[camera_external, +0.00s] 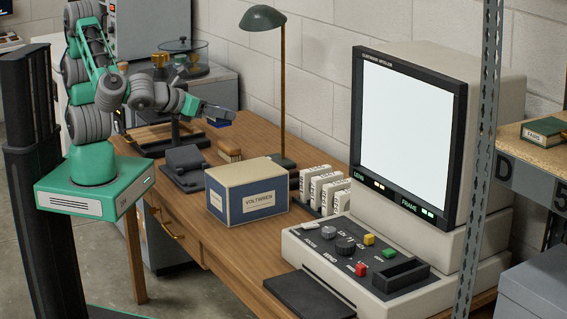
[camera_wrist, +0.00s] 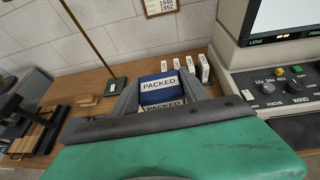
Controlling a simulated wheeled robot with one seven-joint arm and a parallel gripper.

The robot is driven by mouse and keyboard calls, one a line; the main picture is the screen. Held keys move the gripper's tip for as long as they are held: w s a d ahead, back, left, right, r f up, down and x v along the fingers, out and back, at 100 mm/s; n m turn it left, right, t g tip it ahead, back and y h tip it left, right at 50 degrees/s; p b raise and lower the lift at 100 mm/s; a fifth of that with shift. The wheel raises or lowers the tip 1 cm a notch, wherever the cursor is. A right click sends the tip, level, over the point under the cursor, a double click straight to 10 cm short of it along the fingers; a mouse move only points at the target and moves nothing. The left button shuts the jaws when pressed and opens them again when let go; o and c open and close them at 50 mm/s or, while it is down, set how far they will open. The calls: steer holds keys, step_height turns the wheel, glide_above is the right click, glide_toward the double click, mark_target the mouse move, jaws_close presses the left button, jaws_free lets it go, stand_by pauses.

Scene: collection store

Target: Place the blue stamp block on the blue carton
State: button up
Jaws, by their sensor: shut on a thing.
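The blue stamp block (camera_wrist: 157,94) has white labels reading PACKED and sits between the two fingers of my gripper (camera_wrist: 158,88) in the wrist view. My gripper (camera_external: 222,115) is shut on it, above the far left part of the desk in the external view. A little of the block (camera_external: 218,123) shows blue under the fingers there. The blue carton (camera_external: 262,203), with a tan top and a pale label, stands upright on the desk, nearer the camera and to the right of my gripper. I cannot make out the carton in the wrist view.
A green desk lamp (camera_external: 283,90) stands behind the carton. Several white boxes (camera_external: 322,188) and a large reader with a screen (camera_external: 412,140) are to its right. A dark grey device (camera_external: 185,168) and a brush (camera_external: 229,151) lie left of and behind it.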

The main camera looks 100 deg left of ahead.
steer(key=s+a+f+n+g+y, duration=0.2)
steer(key=s+a+f+n+g, duration=0.15)
steer(key=s+a, duration=0.55)
steer(key=b, duration=1)
glide_above(246, 170)
steer(key=shift+g, duration=0.25)
step_height(246, 170, down, 11)
steer(key=shift+w+f+b, duration=0.1)
steer(key=shift+f+b, duration=0.3)
steer(key=shift+f, duration=1.05)
steer(key=shift+f, duration=0.1)
steer(key=o, duration=1.4)
